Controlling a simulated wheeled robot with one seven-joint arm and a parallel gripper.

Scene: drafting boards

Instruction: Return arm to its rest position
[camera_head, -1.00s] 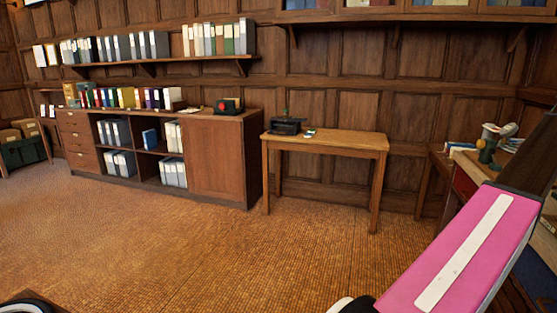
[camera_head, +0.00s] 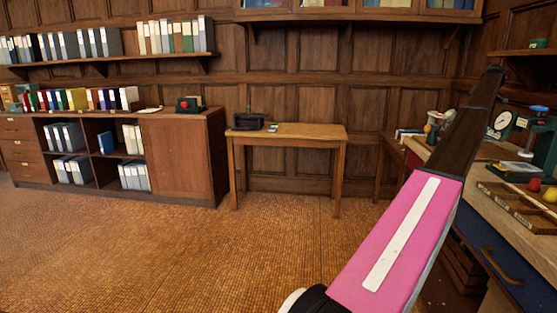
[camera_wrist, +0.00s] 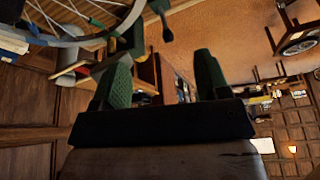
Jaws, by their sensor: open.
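My arm shows in the head view at the right, with a pink link carrying a white strip and a dark link reaching up above it. My gripper (camera_wrist: 161,75) is in the wrist view, its two green textured fingers wide apart. Nothing is between the fingers. The gripper cannot be made out in the head view.
A workbench (camera_head: 512,228) with a scale (camera_head: 503,121) and small fruit-like items stands at the right. A wooden table (camera_head: 300,131) and a cabinet (camera_head: 182,160) line the back wall. The floor (camera_head: 170,245) is open. A spoked wheel (camera_wrist: 75,38) is near the gripper.

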